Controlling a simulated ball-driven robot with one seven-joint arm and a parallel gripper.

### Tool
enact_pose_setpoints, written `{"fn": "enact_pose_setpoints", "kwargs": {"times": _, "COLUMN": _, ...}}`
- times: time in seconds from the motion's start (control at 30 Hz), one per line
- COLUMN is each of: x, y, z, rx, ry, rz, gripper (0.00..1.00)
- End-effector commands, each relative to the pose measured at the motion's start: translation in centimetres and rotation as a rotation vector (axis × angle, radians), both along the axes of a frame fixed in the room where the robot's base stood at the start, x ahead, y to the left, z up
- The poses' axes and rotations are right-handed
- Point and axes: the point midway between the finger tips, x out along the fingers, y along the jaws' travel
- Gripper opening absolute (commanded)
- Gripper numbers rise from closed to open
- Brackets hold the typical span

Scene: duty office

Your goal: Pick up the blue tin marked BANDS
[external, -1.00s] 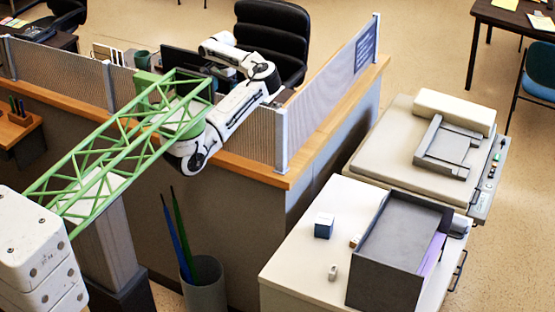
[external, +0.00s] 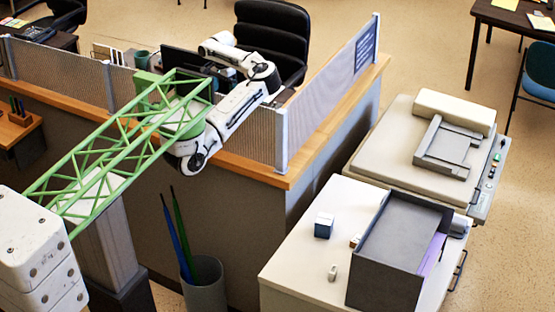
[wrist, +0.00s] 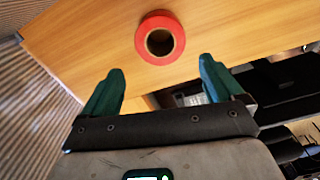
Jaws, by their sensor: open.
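No tin with readable BANDS lettering shows in either view. A small dark-blue box with a pale top (external: 324,226) stands on the pale cabinet top in the external view; I cannot tell whether it is the tin. In the wrist view my gripper (wrist: 161,68) is open and empty, its two green fingers apart. A red ring-shaped roll (wrist: 178,37) lies on the wooden desk (wrist: 90,38) just beyond the fingertips. In the external view my arm reaches over the partition and its gripper end cannot be made out.
A partition (external: 335,90) with a wooden ledge runs beside my arm. A black chair (external: 275,35) stands behind it. The pale cabinet (external: 285,262) also holds a grey tray unit (external: 385,285) and a small white item (external: 332,272).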

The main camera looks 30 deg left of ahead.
Motion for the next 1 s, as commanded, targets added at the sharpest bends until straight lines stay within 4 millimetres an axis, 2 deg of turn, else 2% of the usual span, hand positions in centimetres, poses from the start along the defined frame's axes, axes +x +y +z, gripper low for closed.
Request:
{"fn": "enact_pose_setpoints", "kwargs": {"times": 0.13, "x": 0.0, "y": 0.0, "z": 0.3, "rx": 0.001, "ry": -0.001, "rz": 0.000, "gripper": 0.94}}
{"fn": "enact_pose_setpoints", "kwargs": {"times": 0.23, "x": 0.1, "y": 0.1, "z": 1.9, "rx": 0.003, "ry": -0.002, "rz": -0.001, "gripper": 0.94}}
{"fn": "enact_pose_setpoints", "kwargs": {"times": 0.6, "x": 0.0, "y": 0.1, "z": 13.2, "rx": 0.004, "ry": -0.001, "rz": 0.000, "gripper": 0.94}}
{"fn": "enact_pose_setpoints", "kwargs": {"times": 0.8, "x": 0.0, "y": 0.1, "z": 18.3, "rx": 0.003, "ry": -0.001, "rz": 0.000, "gripper": 0.94}}
{"fn": "enact_pose_setpoints", "kwargs": {"times": 1.0, "x": 0.8, "y": -4.7, "z": 18.0, "rx": 0.003, "ry": 0.006, "rz": -0.085, "gripper": 0.94}}
